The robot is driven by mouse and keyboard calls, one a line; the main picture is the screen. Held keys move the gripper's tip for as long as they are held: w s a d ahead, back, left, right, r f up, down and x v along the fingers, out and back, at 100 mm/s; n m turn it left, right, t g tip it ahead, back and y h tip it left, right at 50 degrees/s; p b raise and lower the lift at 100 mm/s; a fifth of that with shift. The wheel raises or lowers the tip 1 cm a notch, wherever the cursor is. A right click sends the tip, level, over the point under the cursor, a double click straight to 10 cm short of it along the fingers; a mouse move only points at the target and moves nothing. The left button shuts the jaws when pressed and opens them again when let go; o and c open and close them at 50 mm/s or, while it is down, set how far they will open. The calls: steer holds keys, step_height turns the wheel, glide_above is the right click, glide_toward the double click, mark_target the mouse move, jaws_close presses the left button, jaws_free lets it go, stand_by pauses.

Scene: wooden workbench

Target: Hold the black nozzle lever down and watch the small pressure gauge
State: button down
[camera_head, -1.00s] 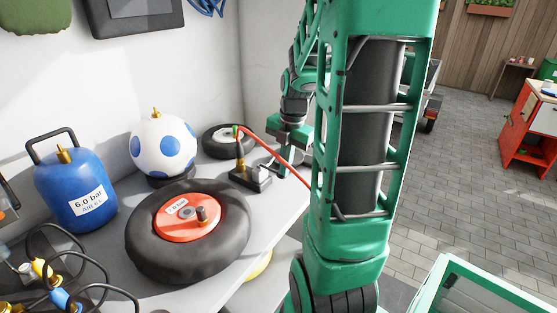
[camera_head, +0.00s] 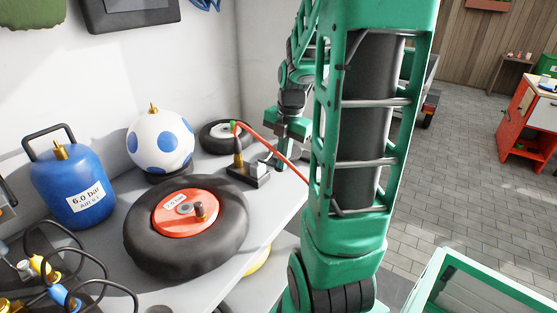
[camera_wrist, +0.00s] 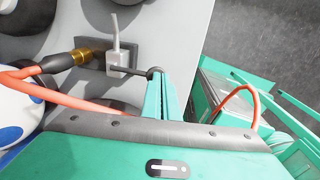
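The brass nozzle (camera_wrist: 75,58) on its small black stand (camera_head: 247,181) sits near the bench's right edge, with a red hose (camera_head: 285,165) attached. In the wrist view, a grey block (camera_wrist: 120,60) with a light post stands beside the nozzle. A thin dark lever (camera_wrist: 135,71) runs from it to a round black knob. My gripper (camera_wrist: 162,80) has its narrow green fingers together, tips at the knob. I cannot tell whether they touch it. My gripper is partly hidden by my arm in the head view. No readable pressure gauge face shows in either view.
A black tyre with red hub (camera_head: 130,235), a blue 6.0 bar tank (camera_head: 75,190) and a blue-spotted white ball (camera_head: 160,140) stand left of the nozzle. A small wheel (camera_head: 212,140) lies behind it. Cables (camera_head: 75,255) clutter the front left. Paved floor lies right.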

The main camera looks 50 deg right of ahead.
steer(key=shift+r, duration=0.55)
step_height(320, 180, up, 14)
steer(key=shift+s, duration=0.3)
steer(key=shift+f, duration=0.2)
stand_by(1.7)
